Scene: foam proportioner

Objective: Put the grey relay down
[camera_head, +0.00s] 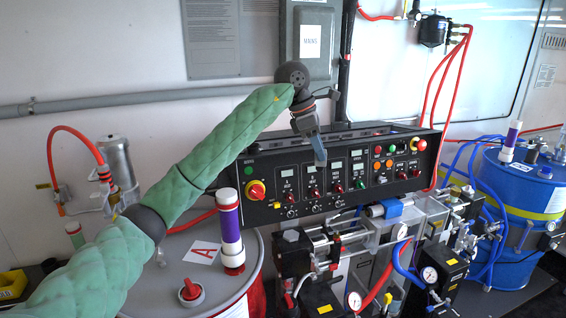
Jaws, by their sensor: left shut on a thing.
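My left gripper (313,133) hangs from the green-sleeved arm and points down, in front of the upper edge of the black control panel (362,165). It is shut on a small grey, slightly bluish piece, the grey relay (319,152), which hangs below the fingers and overlaps the panel face in the picture. I cannot tell whether the relay touches the panel. The fingers partly hide the relay's upper end. My right gripper is not in view.
A grey drum (170,278) with a white and purple cylinder (231,238) and a red cap (190,290) stands at lower left. Valves, gauges and hoses (380,245) crowd the space below the panel. A blue drum (515,200) stands at right. A grey box (311,45) is on the wall.

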